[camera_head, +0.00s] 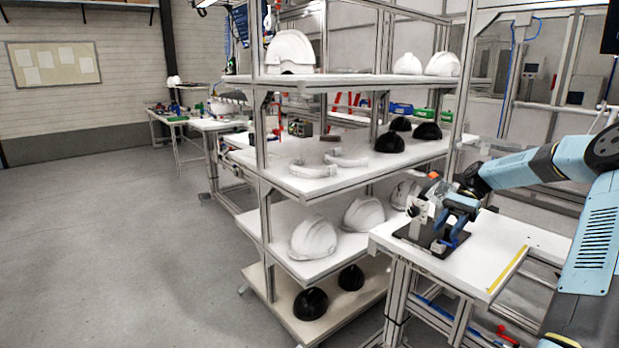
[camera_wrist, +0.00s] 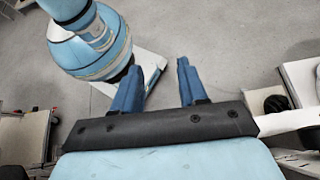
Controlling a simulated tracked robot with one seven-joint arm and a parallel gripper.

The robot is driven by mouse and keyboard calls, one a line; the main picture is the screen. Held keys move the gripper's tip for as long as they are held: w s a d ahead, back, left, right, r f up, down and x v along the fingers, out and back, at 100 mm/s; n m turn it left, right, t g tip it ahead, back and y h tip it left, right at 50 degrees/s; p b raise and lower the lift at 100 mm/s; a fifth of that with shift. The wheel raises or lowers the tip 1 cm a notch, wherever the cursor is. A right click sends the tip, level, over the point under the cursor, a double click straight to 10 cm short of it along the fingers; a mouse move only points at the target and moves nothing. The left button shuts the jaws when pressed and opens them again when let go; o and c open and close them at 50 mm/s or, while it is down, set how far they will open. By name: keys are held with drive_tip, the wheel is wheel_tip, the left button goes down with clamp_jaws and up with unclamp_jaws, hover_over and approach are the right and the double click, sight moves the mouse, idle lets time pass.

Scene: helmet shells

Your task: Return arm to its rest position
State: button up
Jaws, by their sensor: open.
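My gripper (camera_wrist: 157,67) shows in the wrist view with its two blue fingers spread apart. Nothing is held between them; grey floor and the edge of a white plate show beyond. In the head view my blue arm reaches in from the right edge, over the workbench (camera_head: 530,240). Its far end overlaps a dark fixture (camera_head: 425,238) on that bench in the picture, so the fingers are hard to pick out there and I cannot tell whether they touch it.
A shelf rack (camera_head: 305,185) stands left of the bench, with white helmet shells (camera_head: 313,238) and black ones (camera_head: 310,303) on several levels. A yellow strip (camera_head: 507,269) lies on the bench's right part. The floor (camera_head: 120,250) at the left is clear.

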drive_tip(key=s+a+r+n+t+h, duration=0.45)
drive_tip(key=s+a+r+h, duration=0.35)
drive_tip(key=s+a+r, duration=0.5)
drive_tip(key=s+a+r+n+t, duration=0.1)
drive_tip(key=s+n+t, duration=0.1)
drive_tip(key=s, duration=0.4)
drive_tip(key=s+a+r+n+t, duration=0.1)
drive_tip(key=s+r+n+t, duration=0.1)
drive_tip(key=s, duration=0.5)
drive_tip(key=s+a+r+n+t+h, duration=0.1)
drive_tip(key=s+n+t, duration=0.1)
drive_tip(key=s+t, duration=0.2)
drive_tip(key=s, duration=0.3)
drive_tip(key=shift+r, duration=0.2)
drive_tip(key=shift+w+n, duration=0.1)
drive_tip(key=shift+n, duration=0.15)
